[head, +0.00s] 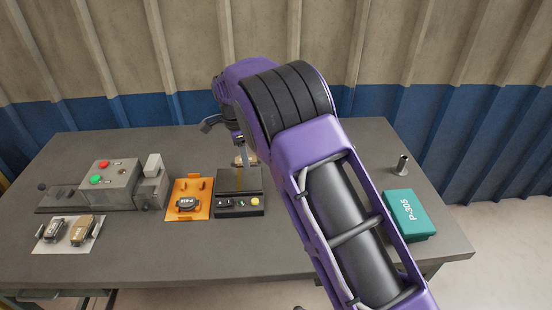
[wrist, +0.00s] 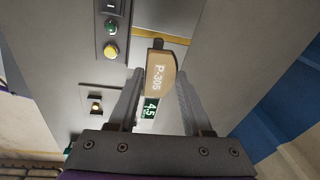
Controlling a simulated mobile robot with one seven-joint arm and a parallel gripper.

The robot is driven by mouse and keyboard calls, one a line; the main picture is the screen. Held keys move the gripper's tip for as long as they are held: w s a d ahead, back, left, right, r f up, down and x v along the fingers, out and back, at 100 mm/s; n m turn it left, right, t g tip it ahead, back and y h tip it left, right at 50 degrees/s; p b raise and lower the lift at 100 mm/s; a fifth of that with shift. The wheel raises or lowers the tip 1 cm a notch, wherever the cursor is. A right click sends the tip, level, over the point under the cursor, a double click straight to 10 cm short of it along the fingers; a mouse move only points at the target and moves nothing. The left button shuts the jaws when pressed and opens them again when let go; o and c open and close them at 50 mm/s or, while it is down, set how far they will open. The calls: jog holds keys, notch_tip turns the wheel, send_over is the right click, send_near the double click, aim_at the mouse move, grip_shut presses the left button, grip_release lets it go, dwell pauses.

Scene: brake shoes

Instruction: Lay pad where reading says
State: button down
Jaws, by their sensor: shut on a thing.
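A tan pad marked P-305 (wrist: 160,70) is held between the fingers of my gripper (wrist: 158,88) in the wrist view. In the head view my gripper (head: 242,152) is above the dark gauge station (head: 238,206) and largely hidden by my arm. I cannot tell whether the pad touches the station. A small green display (wrist: 150,109) just behind the pad shows 4.5, with smaller text I cannot read. A teal box marked P-305 (head: 407,214) lies at the right of the table. An orange tray (head: 178,211) holds a black part with a label.
A grey machine (head: 112,180) with red and green buttons stands at the left. A white mat (head: 62,247) before it holds a dark part and a tan part. A small metal cylinder (head: 402,164) stands at the back right. The table's (head: 160,262) front strip is clear.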

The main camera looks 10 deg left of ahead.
aim_at(239, 180)
jog(key=a, duration=0.2)
jog(key=shift+s+a+f, duration=0.15)
jog(key=shift+a, duration=0.2)
jog(key=shift+f+b, duration=0.85)
jog(key=shift+f, duration=2.2)
jog(key=shift+f, duration=0.35)
jog(key=shift+c, duration=1.3)
grip_release()
